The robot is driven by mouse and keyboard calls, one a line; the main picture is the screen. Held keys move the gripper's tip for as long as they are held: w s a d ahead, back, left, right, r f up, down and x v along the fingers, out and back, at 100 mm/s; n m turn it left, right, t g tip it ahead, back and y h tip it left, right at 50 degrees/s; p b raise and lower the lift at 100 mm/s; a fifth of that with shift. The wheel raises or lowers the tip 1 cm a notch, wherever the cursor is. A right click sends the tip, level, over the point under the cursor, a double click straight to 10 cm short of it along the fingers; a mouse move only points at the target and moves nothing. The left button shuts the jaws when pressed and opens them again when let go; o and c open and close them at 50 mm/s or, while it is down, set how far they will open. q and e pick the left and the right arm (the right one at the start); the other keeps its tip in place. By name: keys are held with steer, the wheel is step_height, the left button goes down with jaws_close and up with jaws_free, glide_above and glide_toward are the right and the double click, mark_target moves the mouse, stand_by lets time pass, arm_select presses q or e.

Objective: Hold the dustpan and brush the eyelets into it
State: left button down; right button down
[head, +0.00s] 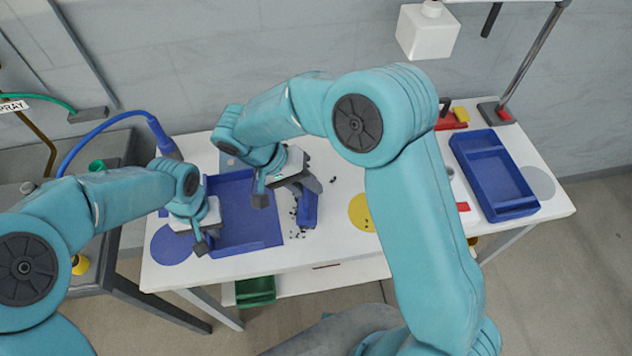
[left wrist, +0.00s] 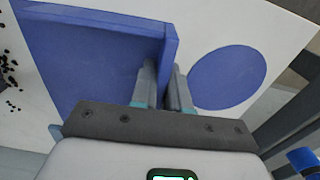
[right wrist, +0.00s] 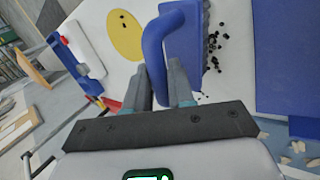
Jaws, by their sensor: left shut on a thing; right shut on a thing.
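The blue dustpan (head: 250,232) lies on the white table at the left. My left gripper (head: 203,222) is shut on its side wall; in the left wrist view, the fingers (left wrist: 163,88) clasp the wall of the dustpan (left wrist: 95,60). My right gripper (head: 290,186) is shut on the blue brush (head: 308,210), right of the dustpan. In the right wrist view, the fingers (right wrist: 162,85) hold the handle of the brush (right wrist: 182,48). Black eyelets (right wrist: 212,48) are scattered on the table between the brush and the dustpan (right wrist: 285,55). A few eyelets (head: 333,180) lie further right and back.
A blue disc (head: 178,244) lies left of the dustpan and a yellow disc (head: 362,212) right of the brush. Two dark specks show on the yellow disc (right wrist: 125,35). A blue tray (head: 493,175) stands at the right. A green bin (head: 255,291) sits below the table.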

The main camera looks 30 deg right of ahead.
steer(key=shift+w+a, duration=0.3)
steer(key=shift+a, duration=0.75)
steer(key=shift+w+a, duration=0.25)
steer(key=shift+a, duration=0.75)
steer(key=shift+w+a+r, duration=0.1)
steer(key=shift+w+a, duration=0.1)
steer(key=shift+a, duration=0.5)
steer(key=shift+w+a+r, duration=0.1)
steer(key=shift+w+a, duration=0.05)
steer(key=shift+a, duration=0.6)
steer(key=shift+w+a+r, duration=0.1)
steer(key=shift+w+a, duration=0.1)
steer(key=shift+a, duration=0.5)
steer(key=shift+r, duration=0.1)
step_height(320, 180, up, 6)
steer(key=shift+f, duration=0.1)
steer(key=shift+d, duration=0.1)
